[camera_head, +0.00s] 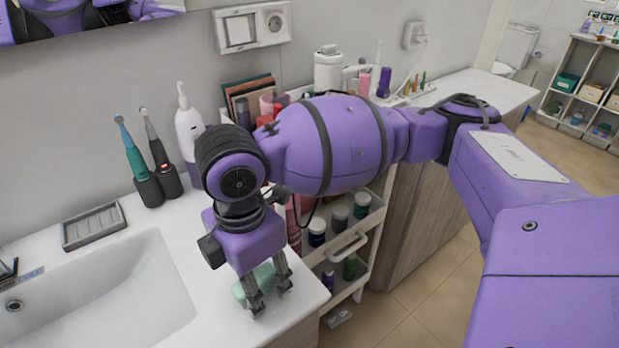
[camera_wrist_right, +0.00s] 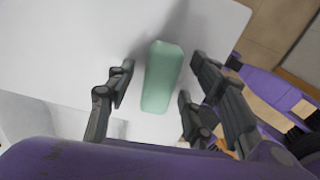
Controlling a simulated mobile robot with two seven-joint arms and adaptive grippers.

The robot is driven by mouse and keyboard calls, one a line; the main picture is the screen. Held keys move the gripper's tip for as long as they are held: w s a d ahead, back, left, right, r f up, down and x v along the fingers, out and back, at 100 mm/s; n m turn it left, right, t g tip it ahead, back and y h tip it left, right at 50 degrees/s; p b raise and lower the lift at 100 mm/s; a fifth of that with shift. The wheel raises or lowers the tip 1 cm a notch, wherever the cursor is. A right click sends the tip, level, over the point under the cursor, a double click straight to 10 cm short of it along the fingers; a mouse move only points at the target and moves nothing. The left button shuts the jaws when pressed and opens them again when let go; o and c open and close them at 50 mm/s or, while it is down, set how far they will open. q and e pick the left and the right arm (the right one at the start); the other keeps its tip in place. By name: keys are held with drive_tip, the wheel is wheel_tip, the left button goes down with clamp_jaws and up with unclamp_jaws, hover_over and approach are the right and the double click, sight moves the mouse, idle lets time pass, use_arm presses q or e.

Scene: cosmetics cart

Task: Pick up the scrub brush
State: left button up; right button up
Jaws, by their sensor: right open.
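The scrub brush appears as a pale green rounded block (camera_wrist_right: 162,78) lying on the white counter in the right wrist view. It also shows in the head view (camera_head: 264,274), partly hidden behind my right gripper. My right gripper (camera_head: 271,300) points down over it at the counter's front right corner. In the right wrist view the open fingers (camera_wrist_right: 160,95) stand on either side of the green block, with a gap on each side. My left gripper is not in view.
A sink (camera_head: 95,295) lies to the left, with a grey soap dish (camera_head: 93,226) behind it. Two electric toothbrushes (camera_head: 147,175) and a white bottle (camera_head: 188,130) stand near the wall. A cart with several bottles (camera_head: 345,245) stands right of the counter edge.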

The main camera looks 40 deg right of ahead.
clamp_jaws()
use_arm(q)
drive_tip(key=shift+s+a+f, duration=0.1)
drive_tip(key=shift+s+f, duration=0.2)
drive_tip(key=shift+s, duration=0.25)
use_arm(e)
drive_tip(key=shift+r, duration=0.1)
drive_tip(key=shift+r, duration=0.45)
wheel_tip(320, 180, up, 2)
drive_tip(key=shift+w+r+p, duration=0.1)
drive_tip(key=shift+r+p, duration=0.1)
drive_tip(key=shift+p, duration=0.15)
use_arm(q)
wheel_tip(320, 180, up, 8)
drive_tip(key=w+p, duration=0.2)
drive_tip(key=p, duration=0.5)
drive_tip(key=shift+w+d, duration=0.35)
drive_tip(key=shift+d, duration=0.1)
use_arm(e)
drive_tip(key=s+a+r, duration=0.6)
drive_tip(key=s+r, duration=0.3)
drive_tip(key=s, duration=0.3)
drive_tip(key=shift+s+a+r, duration=0.25)
drive_tip(key=shift+s+a, duration=0.05)
drive_tip(key=shift+a, duration=0.1)
